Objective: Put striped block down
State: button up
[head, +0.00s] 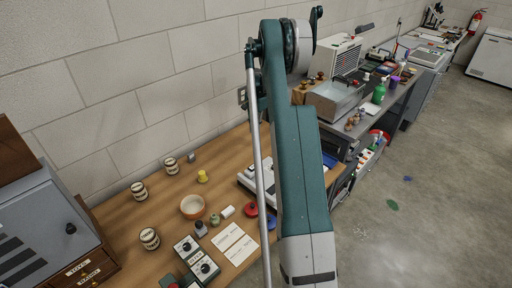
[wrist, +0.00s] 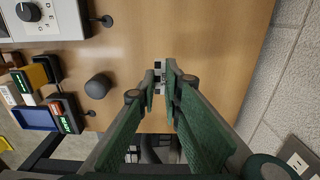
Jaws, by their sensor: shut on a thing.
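The striped block (wrist: 158,76) is a small black-and-white piece between my fingertips in the wrist view. Only a narrow part of it shows; the fingers hide the rest. My gripper (wrist: 163,80) is shut on it, with long green fingers reaching in from the bottom of the picture. The block is over bare wooden tabletop (wrist: 200,30). I cannot tell whether it touches the wood. In the head view my arm covers the middle, and the gripper and block are hidden.
In the wrist view, a grey knob-like object (wrist: 97,87), a blue tray (wrist: 35,117) and a device with a dial (wrist: 40,20) lie left. The wall (wrist: 290,90) is right.

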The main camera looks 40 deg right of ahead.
jog(key=shift+d, duration=0.2)
send_over(256, 146)
jog(key=shift+d+f, duration=0.15)
jog(key=shift+f, duration=1.45)
jog(key=shift+d+f, duration=0.1)
jog(key=shift+f, duration=1.45)
jog(key=shift+f, duration=0.1)
jog(key=shift+f+b, duration=0.4)
jog(key=shift+f, duration=1.35)
jog(key=shift+f, duration=0.15)
jog(key=o, duration=0.7)
